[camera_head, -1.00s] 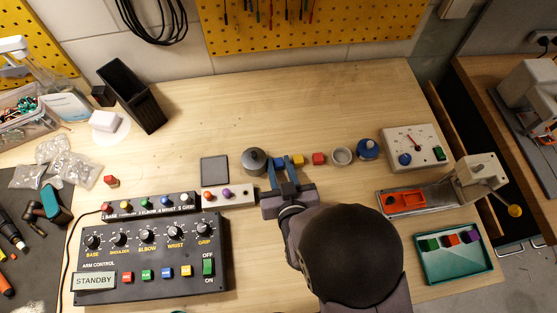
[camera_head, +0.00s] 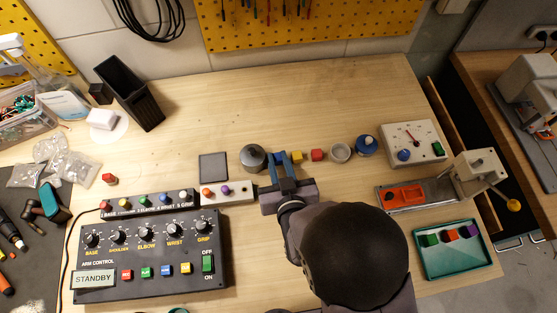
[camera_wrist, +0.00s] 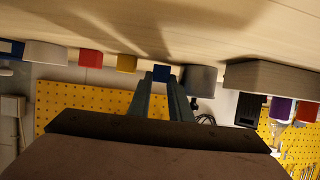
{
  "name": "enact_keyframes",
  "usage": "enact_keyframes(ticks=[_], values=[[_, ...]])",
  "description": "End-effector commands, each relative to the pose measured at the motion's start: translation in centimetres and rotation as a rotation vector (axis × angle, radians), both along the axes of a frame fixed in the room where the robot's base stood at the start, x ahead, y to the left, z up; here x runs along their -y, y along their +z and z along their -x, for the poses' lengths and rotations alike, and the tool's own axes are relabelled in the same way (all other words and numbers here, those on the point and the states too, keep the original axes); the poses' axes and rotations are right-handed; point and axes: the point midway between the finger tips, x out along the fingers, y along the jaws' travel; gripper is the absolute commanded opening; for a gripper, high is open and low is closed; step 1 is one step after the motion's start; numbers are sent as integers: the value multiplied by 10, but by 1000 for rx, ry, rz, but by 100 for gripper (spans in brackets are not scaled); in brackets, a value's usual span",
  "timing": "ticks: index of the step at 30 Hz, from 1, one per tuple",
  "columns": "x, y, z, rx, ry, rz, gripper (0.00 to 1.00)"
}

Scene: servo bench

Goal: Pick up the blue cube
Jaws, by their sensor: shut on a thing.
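The blue cube (camera_wrist: 161,73) shows in the wrist view between the tips of my two fingers. My gripper (camera_wrist: 162,82) is shut on it. In the head view my gripper (camera_head: 280,158) reaches away from me over the bench, its fingers between the grey round knob-topped object and the yellow cube.
The grey knob-topped object (camera_head: 253,157) stands close left of my fingers. The yellow cube (camera_head: 296,157), red cube (camera_head: 317,155), grey ring (camera_head: 340,153) and blue round object (camera_head: 365,146) stand to the right. The control panel (camera_head: 150,283) lies left.

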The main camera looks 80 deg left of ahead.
Motion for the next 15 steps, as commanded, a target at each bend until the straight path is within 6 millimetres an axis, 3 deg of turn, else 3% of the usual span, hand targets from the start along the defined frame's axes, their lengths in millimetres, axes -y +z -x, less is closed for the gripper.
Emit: enact_keyframes(ticks=[15], values=[[0,47,0,-1,0,-5,0]])
